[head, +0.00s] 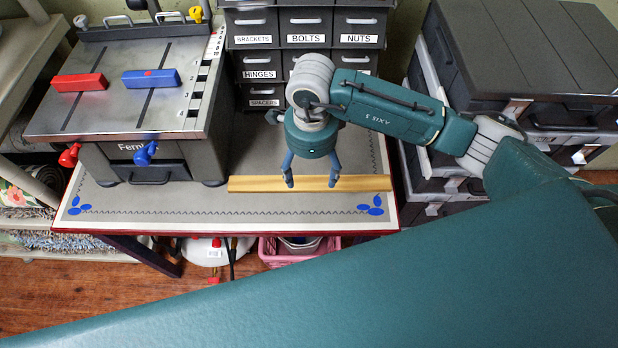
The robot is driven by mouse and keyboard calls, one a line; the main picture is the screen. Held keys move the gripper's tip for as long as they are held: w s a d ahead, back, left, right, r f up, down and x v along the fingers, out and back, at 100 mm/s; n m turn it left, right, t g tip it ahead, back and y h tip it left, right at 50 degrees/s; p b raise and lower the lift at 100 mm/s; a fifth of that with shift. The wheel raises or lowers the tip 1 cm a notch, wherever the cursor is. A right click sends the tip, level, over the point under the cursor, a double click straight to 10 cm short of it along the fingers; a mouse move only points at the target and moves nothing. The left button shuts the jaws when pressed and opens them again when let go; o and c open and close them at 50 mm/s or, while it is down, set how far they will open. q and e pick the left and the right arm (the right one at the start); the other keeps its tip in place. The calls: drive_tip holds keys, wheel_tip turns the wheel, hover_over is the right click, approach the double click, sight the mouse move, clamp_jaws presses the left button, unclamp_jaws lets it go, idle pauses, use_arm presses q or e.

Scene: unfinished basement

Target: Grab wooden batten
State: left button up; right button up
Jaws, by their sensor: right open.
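The wooden batten (251,184) is a long, thin, light-brown strip. It lies lengthwise left to right on the mat-covered table, near the front edge and right of the middle. My right gripper (310,183) comes down from above over the batten, with its arm reaching in from the right. Its two fingers point down and are spread apart, with the tips at the batten's height in the picture. I cannot tell whether the fingertips touch the batten. My left gripper is not in view.
A grey machine (148,108) with red and blue handles stands on the table's left side. Labelled drawers (306,22) stand behind the batten. Dark cases (530,50) are stacked at the right. A pink basket (272,256) sits below.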

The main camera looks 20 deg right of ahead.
sight(310, 185)
drive_tip(key=shift+f, duration=0.45)
drive_tip(key=shift+w+f, duration=0.1)
drive_tip(key=shift+f, duration=0.2)
wheel_tip(310, 185, down, 4)
drive_tip(key=shift+a+f+p, duration=0.1)
drive_tip(key=shift+f+p, duration=0.1)
drive_tip(key=shift+p, duration=0.8)
drive_tip(key=shift+f, duration=0.25)
drive_tip(key=shift+w+f, duration=0.1)
drive_tip(key=shift+c, duration=0.7)
drive_tip(key=c, duration=1.2)
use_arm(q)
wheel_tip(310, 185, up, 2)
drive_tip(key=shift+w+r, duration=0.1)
